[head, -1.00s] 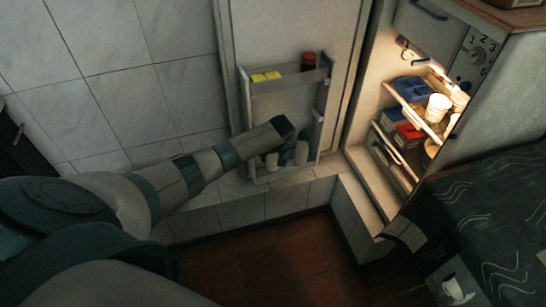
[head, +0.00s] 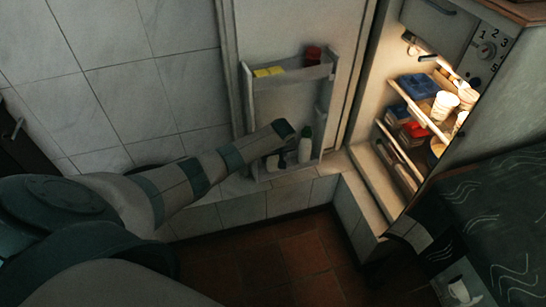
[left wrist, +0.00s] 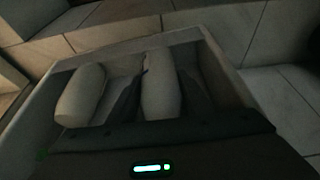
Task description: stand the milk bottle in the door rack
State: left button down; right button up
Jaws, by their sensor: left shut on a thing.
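My left gripper (head: 283,158) reaches down into the lower door rack (head: 258,178). In the left wrist view its two dark fingers (left wrist: 155,92) are shut on a white bottle (left wrist: 161,80), which I take for the milk bottle. The held bottle is within the rack's outline; I cannot tell whether its base touches the floor of the rack. In the head view the hand mostly hides it. A second white bottle with a green cap (head: 305,150) stands beside it in the rack, and it also shows in the left wrist view (left wrist: 80,95). My right gripper is not in view.
An upper door shelf (head: 290,80) holds yellow packets (head: 268,72) and a dark red jar (head: 313,55). The lit fridge shelves (head: 420,110) at right hold a blue box (head: 418,86), cups (head: 444,105) and red items. A dark patterned cloth (head: 490,210) lies at lower right.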

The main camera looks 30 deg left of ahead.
pick_arm(q)
jog(key=c, duration=0.9)
grip_release()
jog(key=shift+o, duration=0.3)
jog(key=shift+s, duration=0.1)
jog(key=shift+r, duration=0.1)
jog(key=p+v, duration=0.3)
jog(key=v, duration=1.4)
jog(key=shift+r+p, duration=0.2)
jog(key=shift+p, duration=0.2)
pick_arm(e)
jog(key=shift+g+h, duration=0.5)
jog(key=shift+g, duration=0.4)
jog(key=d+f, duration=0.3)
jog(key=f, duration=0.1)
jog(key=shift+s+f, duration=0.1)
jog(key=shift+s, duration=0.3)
